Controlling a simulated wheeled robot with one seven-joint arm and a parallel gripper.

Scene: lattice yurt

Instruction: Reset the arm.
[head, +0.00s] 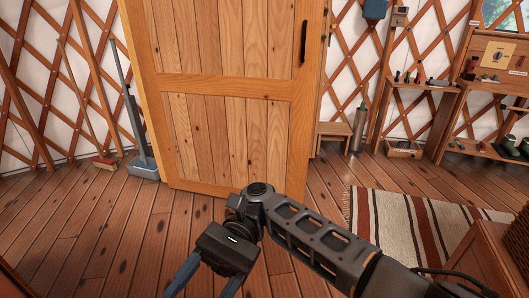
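My arm reaches in from the bottom right of the head view and bends at a joint near the lower middle. My gripper (204,286) hangs at the bottom edge, pointing down and to the left. Its two blue-grey fingers stand apart with wooden floor showing between them. The fingertips are cut off by the frame edge. I see nothing held between the visible parts of the fingers.
A wooden door (225,110) with a dark handle (304,42) stands ahead. A grey upright cleaner (143,165) and a broom (104,161) lean at left. A stool (333,134), metal cylinder (357,130), striped rug (425,222) and workbench (480,147) are at right. The left floor is clear.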

